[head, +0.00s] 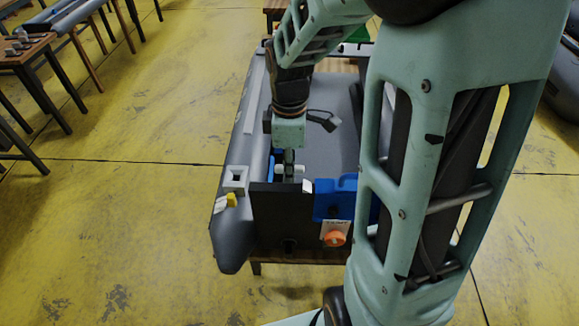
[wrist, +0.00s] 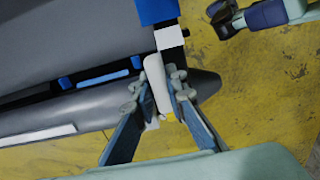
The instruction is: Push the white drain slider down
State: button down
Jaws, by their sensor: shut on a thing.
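The white drain slider (wrist: 157,82) shows in the wrist view as a pale upright piece between my two fingers. My gripper (wrist: 158,88) is shut on it, with a pale, knobbly fingertip on each side. In the head view my gripper (head: 289,170) points down at the top of the dark transom board (head: 284,212) at the boat's end. There the fingers and wrist hide most of the slider. How far down the slider sits cannot be told.
A blue part (head: 335,197) and an orange knob (head: 333,238) are right of the slider. A white block (head: 235,179) with a yellow piece (head: 231,200) sits on the grey boat tube (head: 229,247) to the left. Yellow floor lies open around the boat.

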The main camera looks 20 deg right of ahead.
jog(key=c, duration=1.8)
grip_release()
jog(key=shift+s, duration=0.1)
notch_tip(320, 180, up, 7)
jog(key=p, duration=0.6)
